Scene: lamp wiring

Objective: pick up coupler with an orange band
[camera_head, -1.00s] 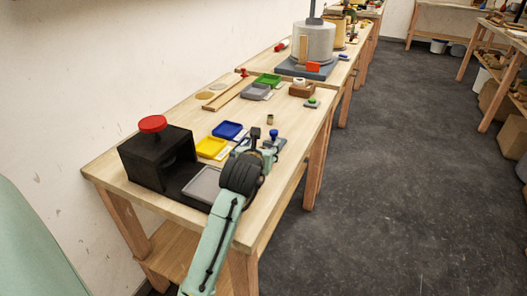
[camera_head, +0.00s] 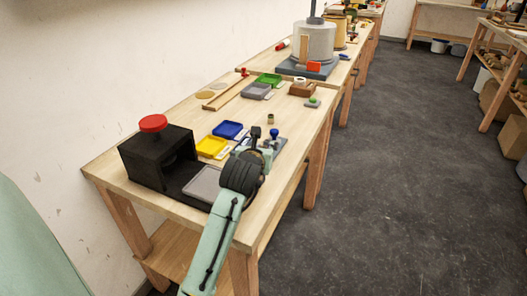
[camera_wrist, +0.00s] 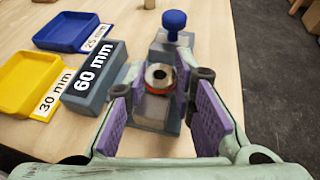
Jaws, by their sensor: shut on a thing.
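The coupler with an orange band (camera_wrist: 159,76) is a short metal ring-shaped piece in the wrist view, with a dark hole in its top and a reddish-orange band. My gripper (camera_wrist: 162,84) has a purple-padded finger on each side of it and is shut on it. The coupler stands upright at a grey block (camera_wrist: 152,110); whether it touches the block cannot be told. In the head view my gripper (camera_head: 255,145) is low over the near workbench, and the coupler is not discernible there.
A blue-knobbed fixture (camera_wrist: 174,25) stands just beyond my gripper. A grey "60 mm" block (camera_wrist: 95,77), a yellow tray (camera_wrist: 27,82) and a blue tray (camera_wrist: 74,24) lie to the left. A black box with a red button (camera_head: 153,123) stands at the bench's left end.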

